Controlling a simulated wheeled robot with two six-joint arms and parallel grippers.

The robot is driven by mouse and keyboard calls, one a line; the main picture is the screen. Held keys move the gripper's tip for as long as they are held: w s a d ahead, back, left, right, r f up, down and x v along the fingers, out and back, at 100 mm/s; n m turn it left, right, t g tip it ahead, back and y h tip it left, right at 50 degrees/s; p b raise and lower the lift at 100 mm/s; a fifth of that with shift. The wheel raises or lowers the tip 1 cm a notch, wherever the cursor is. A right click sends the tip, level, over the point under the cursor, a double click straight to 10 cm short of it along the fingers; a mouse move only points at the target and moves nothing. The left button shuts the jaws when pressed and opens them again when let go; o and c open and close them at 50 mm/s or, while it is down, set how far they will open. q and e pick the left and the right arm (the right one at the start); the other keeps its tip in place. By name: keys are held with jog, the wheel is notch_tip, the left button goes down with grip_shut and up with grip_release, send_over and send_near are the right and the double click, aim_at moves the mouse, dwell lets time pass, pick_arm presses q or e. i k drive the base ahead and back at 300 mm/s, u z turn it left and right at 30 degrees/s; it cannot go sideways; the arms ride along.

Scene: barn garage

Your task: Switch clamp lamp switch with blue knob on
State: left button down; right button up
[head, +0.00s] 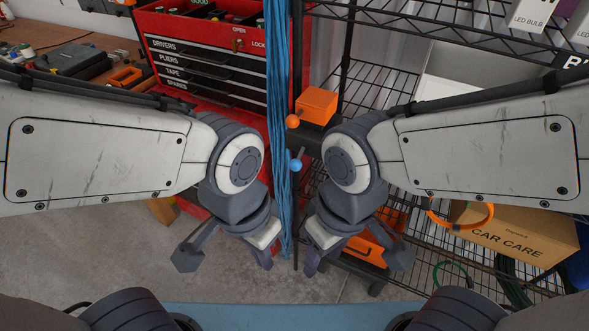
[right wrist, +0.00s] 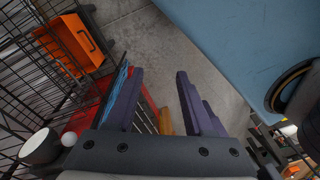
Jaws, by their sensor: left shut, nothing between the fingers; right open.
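The blue knob (head: 296,165) sits at the end of a short lever, between my two wrists in the head view. The switch body behind it is mostly hidden by my right arm, so I cannot tell its position clearly. My left gripper (head: 263,257) is shut and empty, below and left of the knob. My right gripper (head: 315,260) hangs below and right of the knob. Its purple fingers are apart and empty in the right wrist view (right wrist: 159,76). Neither gripper appears to touch the knob. The clamp lamp cannot be made out.
An orange box (head: 316,105) with an orange knob (head: 292,121) is just above the blue knob. Blue cords (head: 278,60) hang before a red tool chest (head: 215,25). Wire shelves (head: 370,72) and a CAR CARE box (head: 515,237) stand right. Concrete floor lies below.

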aim_at(296, 164)
jog(key=u, duration=0.95)
jog(key=k, duration=1.1)
jog(key=z, duration=0.65)
jog(key=i, duration=0.5)
